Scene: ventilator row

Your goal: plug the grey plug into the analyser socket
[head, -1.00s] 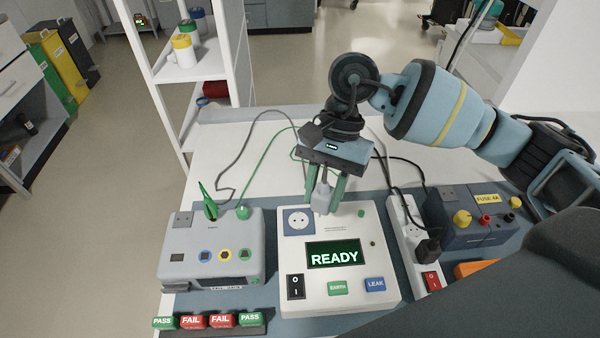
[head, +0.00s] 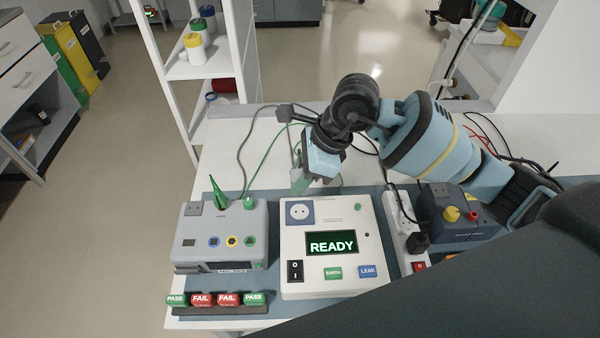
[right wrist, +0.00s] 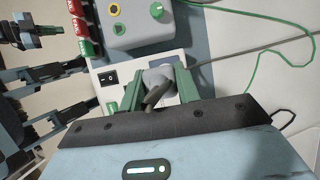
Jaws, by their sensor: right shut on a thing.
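The grey plug (right wrist: 158,80) is between the green fingers of my right gripper (right wrist: 172,88), which is shut on it. In the head view my right gripper (head: 300,182) is tilted behind the analyser's top left corner, above the table; the plug is mostly hidden there. The analyser (head: 290,257) is a white box with a READY screen. Its round socket (head: 300,211) is on a blue panel at the upper left, uncovered in the head view. The plug appears apart from it. A dark part with green at the right wrist view's left edge may be my left gripper; its jaws are unclear.
A grey tester (head: 194,256) with a green clip and knob stands left of the analyser. A white power strip (head: 398,210) and a dark blue fuse box (head: 446,229) stand to the right. PASS and FAIL blocks (head: 202,299) lie in front. Cables loop behind.

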